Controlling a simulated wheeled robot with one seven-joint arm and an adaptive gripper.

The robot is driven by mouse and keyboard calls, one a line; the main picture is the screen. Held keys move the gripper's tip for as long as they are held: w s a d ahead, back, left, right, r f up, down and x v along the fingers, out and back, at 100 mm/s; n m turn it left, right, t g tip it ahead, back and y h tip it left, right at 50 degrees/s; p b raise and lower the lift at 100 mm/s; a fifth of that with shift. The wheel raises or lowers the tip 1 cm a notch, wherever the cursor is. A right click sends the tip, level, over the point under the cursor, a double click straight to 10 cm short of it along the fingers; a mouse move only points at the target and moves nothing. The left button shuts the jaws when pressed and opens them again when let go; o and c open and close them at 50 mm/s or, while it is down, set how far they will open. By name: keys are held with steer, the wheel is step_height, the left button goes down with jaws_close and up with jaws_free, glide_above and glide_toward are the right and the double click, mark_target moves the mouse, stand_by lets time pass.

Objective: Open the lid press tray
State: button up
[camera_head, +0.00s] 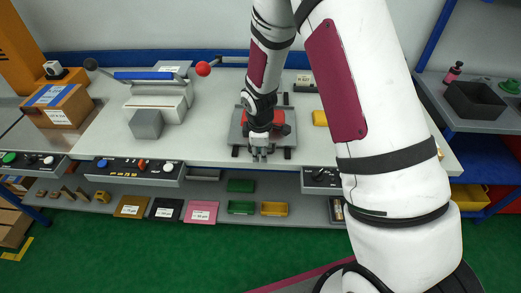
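A grey plate-like device (238,133) with red parts (278,117) and dark knobs stands on the white bench, mid-picture; it may be the lid press with its tray. My arm comes down over it and hides much of its middle. My gripper (262,155) points down at the front edge of this device, near the bench's front edge. I cannot tell whether its fingers touch anything or how far apart they are. Whether the tray is in or out is not clear.
A lever device with a red ball (203,69) and a grey block (146,124) stand left on the bench. A control panel (127,169) is on its front. A lower shelf (230,190) holds coloured bins. The green floor in front is clear.

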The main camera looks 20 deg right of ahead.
steer(key=shift+r, duration=0.1)
step_height(320, 180, up, 16)
steer(key=s+a+p, duration=0.1)
steer(key=s+p, duration=0.1)
steer(key=p, duration=0.4)
steer(key=shift+s+f, duration=0.25)
steer(key=shift+s, duration=0.05)
stand_by(1.1)
stand_by(0.4)
step_height(320, 180, up, 12)
steer(key=s, duration=0.2)
steer(key=shift+a, duration=0.4)
steer(key=shift+f, duration=0.15)
